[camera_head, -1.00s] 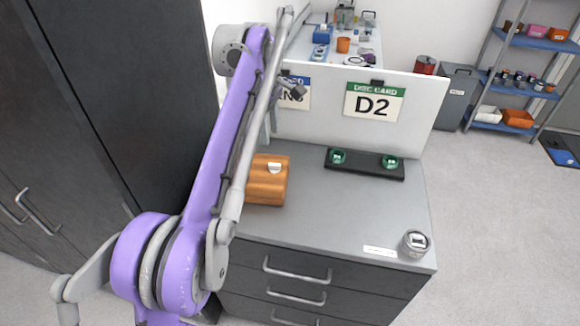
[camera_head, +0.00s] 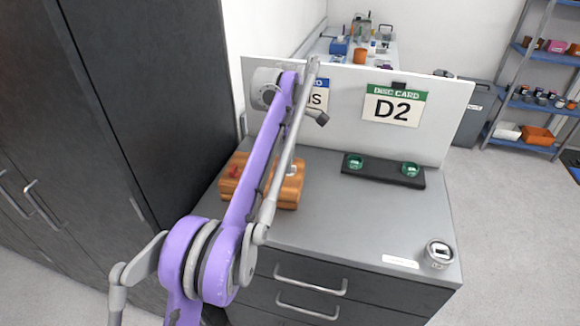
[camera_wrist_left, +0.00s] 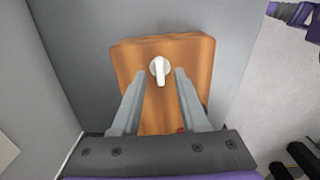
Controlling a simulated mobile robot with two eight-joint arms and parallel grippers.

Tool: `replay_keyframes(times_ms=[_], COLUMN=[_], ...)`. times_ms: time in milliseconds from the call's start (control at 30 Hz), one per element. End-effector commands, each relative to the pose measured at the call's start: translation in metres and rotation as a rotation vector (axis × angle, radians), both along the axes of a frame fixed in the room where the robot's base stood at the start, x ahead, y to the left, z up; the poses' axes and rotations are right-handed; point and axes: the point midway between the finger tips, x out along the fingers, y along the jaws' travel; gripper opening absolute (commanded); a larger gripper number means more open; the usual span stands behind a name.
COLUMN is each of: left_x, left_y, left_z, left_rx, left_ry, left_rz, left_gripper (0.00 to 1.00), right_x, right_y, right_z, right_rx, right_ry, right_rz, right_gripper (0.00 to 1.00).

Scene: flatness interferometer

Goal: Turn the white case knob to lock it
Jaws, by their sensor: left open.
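The orange-brown wooden case (camera_head: 287,190) stands at the left of the grey cabinet top in the head view, partly hidden behind my left arm. In the left wrist view the white knob (camera_wrist_left: 159,68) sits near the upper edge of the case (camera_wrist_left: 197,62), its grip pointing down the picture. My left gripper (camera_wrist_left: 160,74) is open, with one finger on each side of the knob and a small gap showing at each side. In the head view my left arm hides most of the knob. My right gripper is not visible.
A black holder (camera_head: 383,172) with two green round pieces stands right of the case, before a white panel with a D2 card (camera_head: 394,108). A small grey round item (camera_head: 438,253) is at the front right corner. The middle of the top is clear.

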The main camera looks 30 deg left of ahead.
Motion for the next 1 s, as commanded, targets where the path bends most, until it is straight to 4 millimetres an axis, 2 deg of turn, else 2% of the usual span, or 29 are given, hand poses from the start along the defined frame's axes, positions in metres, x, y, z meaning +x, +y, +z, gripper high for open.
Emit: replay_keyframes(times_ms=[133,433,700,1000], left_x=[-0.0003,-0.0002,-0.0003,-0.0003], left_y=[-0.0002,-0.0002,-0.0002,-0.0001], left_z=[-0.0113,-0.0131,-0.0129,-0.0129], left_rx=[0.0,0.0,0.0,0.0], left_ry=[0.0,-0.001,0.0,0.0], left_rz=[0.0,-0.001,-0.001,-0.002], left_gripper=[0.44,0.44,0.0,0.0], right_x=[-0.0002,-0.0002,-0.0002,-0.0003], right_y=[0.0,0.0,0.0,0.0], right_z=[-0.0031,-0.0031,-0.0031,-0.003], right_rx=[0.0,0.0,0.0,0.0], right_ry=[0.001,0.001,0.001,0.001], right_rz=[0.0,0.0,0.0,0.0], right_gripper=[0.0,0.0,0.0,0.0])
